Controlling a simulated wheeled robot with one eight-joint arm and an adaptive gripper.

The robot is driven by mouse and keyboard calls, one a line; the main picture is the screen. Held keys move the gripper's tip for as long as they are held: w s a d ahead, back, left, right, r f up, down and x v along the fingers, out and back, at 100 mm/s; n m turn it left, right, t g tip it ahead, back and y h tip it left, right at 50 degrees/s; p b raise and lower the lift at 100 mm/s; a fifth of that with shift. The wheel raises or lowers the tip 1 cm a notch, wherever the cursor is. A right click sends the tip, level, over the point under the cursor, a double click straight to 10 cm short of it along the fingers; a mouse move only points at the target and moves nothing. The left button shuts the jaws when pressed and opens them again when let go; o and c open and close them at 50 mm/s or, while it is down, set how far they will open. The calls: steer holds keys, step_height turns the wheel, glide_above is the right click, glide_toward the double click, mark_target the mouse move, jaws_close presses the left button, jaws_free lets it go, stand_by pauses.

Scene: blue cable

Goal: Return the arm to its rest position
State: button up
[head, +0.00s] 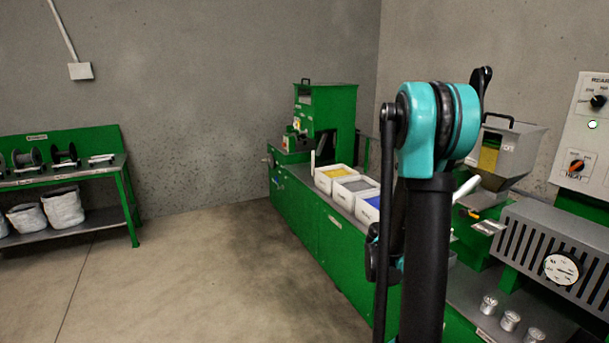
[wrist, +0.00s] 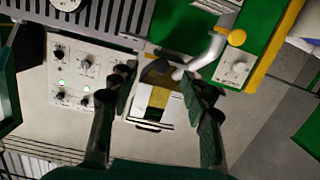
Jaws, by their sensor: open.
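My arm stands raised in the head view, with its teal and black joint right of centre and a black link running down from it. My gripper cannot be made out in the head view, where the arm hides part of the machine line. In the wrist view my gripper (wrist: 158,82) is open, its two dark fingers apart with nothing held between them. Beyond the fingers is the grey hopper (wrist: 155,105) with a yellow patch. The hopper (head: 507,150) also shows right of my arm in the head view.
A control panel (wrist: 85,72) with knobs and green lights lies left of the hopper. Bins (head: 340,172) sit on the green bench (head: 335,240). A slatted grey housing (head: 555,245) with a gauge and several metal spools (head: 510,321) are at right. Open floor (head: 200,270) lies left.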

steer(key=s+a+f+n+y, duration=0.4)
steer(key=s+a+y, duration=0.1)
steer(key=a, duration=0.4)
steer(key=s+a+f+n+g+y, duration=0.1)
steer(key=s+a+f+n+y, duration=0.3)
steer(key=s+a, duration=0.4)
steer(key=s+a+f+n+g+y, duration=0.1)
steer(key=s+a+f+n+y, duration=0.3)
steer(key=a, duration=0.6)
steer(key=s+y, duration=0.2)
steer(key=s, duration=0.1)
steer(key=shift+s+a+f, duration=0.25)
steer(key=shift+a, duration=0.05)
